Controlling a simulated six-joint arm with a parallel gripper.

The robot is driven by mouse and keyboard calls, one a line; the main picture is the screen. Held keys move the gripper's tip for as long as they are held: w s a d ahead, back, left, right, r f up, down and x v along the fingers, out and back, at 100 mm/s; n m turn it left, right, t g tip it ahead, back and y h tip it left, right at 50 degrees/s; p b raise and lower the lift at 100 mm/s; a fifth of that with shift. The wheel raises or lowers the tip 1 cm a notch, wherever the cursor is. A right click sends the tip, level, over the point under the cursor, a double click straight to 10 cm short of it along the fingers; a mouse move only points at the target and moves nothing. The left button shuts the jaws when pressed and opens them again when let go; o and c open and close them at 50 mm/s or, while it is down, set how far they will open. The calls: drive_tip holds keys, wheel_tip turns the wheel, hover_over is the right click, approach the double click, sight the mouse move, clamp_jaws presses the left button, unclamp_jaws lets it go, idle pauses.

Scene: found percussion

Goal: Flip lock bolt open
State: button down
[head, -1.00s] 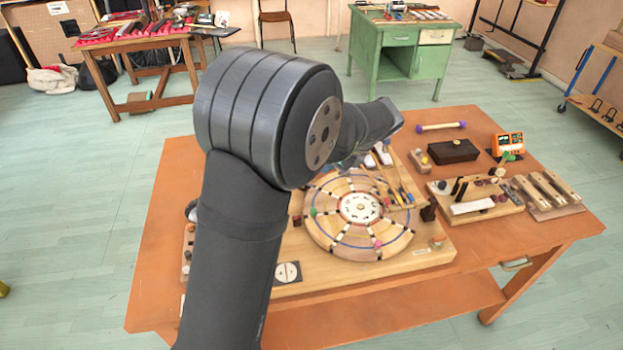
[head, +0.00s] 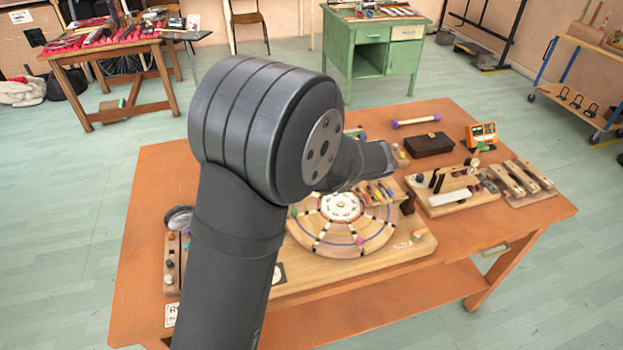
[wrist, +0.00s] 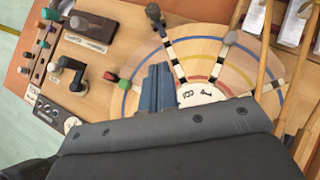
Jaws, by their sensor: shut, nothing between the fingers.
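My gripper (wrist: 160,75) shows in the wrist view with its blue-grey fingers together and nothing between them. It is above the edge of a round wooden wheel (wrist: 205,60) with coloured rings, which also shows in the head view (head: 350,235). Left of the fingers, apart from them, a black crank-like lever (wrist: 66,72) stands on the wooden board beside a small pale label. It may be the lock bolt, but I cannot tell for sure. In the head view my arm hides the left part of the board, and the fingers cannot be made out.
A dark brown block (wrist: 91,27) and a strip of coloured knobs (wrist: 44,42) are left of the wheel in the wrist view. Red and green pegs (wrist: 117,79) stand near the fingers. Wooden sticks (wrist: 290,85) lie at right. The orange table (head: 155,215) has bare room at its left.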

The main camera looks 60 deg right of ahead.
drive_tip(key=x, duration=0.7)
drive_tip(key=shift+w+f, duration=0.2)
drive_tip(key=shift+w, duration=0.05)
drive_tip(key=shift+w+d+f, duration=0.1)
drive_tip(key=shift+w+d, duration=0.1)
drive_tip(key=shift+w, duration=1.05)
drive_tip(key=shift+w+d, duration=0.2)
drive_tip(key=shift+w, duration=0.6)
drive_tip(key=shift+w, duration=1.3)
